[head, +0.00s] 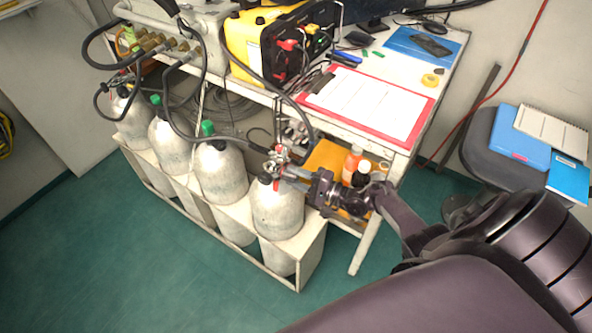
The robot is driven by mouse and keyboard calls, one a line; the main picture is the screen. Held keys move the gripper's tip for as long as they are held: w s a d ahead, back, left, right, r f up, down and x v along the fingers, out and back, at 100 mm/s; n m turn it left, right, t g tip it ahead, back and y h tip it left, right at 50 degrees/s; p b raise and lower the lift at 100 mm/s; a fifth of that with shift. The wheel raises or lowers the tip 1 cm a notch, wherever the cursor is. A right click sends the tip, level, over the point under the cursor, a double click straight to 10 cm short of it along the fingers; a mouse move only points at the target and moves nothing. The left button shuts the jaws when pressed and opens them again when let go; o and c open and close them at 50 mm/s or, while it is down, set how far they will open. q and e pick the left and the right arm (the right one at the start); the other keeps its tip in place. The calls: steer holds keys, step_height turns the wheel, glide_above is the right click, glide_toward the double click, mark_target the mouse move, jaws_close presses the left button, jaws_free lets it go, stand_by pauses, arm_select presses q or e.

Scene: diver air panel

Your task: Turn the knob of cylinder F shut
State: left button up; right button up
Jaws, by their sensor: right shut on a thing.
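Several grey-white cylinders stand in a row in a white rack; no letter is readable, so I cannot tell which is F. My right gripper (284,171) reaches in from the right to the valve (276,160) on top of the nearest cylinder (277,212). It is shut on the valve's knob, which its fingers largely hide. A small red part shows just below the fingers. How far the knob is turned cannot be seen. My left gripper is not in view.
Two cylinders (220,172) (172,146) have green tops. Black hoses loop from the valves to a manifold (165,45). A table with a red clipboard (370,103) stands behind; bottles (351,163) are close to my right wrist. The green floor (110,250) in front is clear.

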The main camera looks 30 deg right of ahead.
steer(key=o, duration=1)
steer(key=shift+s, duration=0.1)
steer(key=v, duration=0.7)
steer(key=shift+s+d, duration=0.15)
steer(key=shift+s, duration=0.1)
steer(key=shift+f, duration=0.1)
